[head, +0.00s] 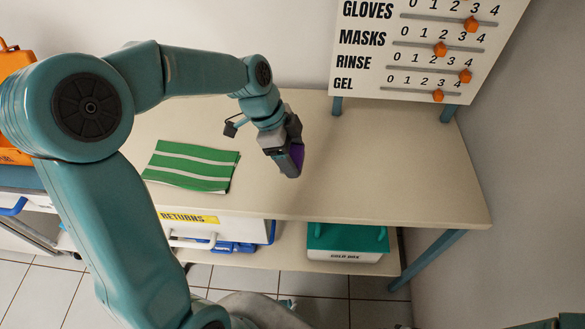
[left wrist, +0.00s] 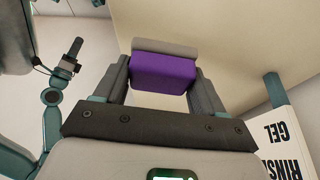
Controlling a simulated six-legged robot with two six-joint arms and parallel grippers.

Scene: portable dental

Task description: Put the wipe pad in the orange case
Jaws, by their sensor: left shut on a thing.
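My left gripper (head: 294,160) is above the table, right of the green striped cloth. It is shut on a purple pad with a grey edge, taken to be the wipe pad (left wrist: 163,74), seen between its fingers in the left wrist view. In the head view only a sliver of purple shows beside the fingers. The orange case (head: 14,62) is at the far left edge of the head view, largely cut off and partly hidden behind my left arm.
A green and white striped cloth (head: 192,165) lies on the beige table (head: 380,170). A board with orange sliders (head: 425,45) stands at the back right. Below are a RETURNS bin (head: 232,228) and a green-lidded cold box (head: 345,242). The table's right side is clear.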

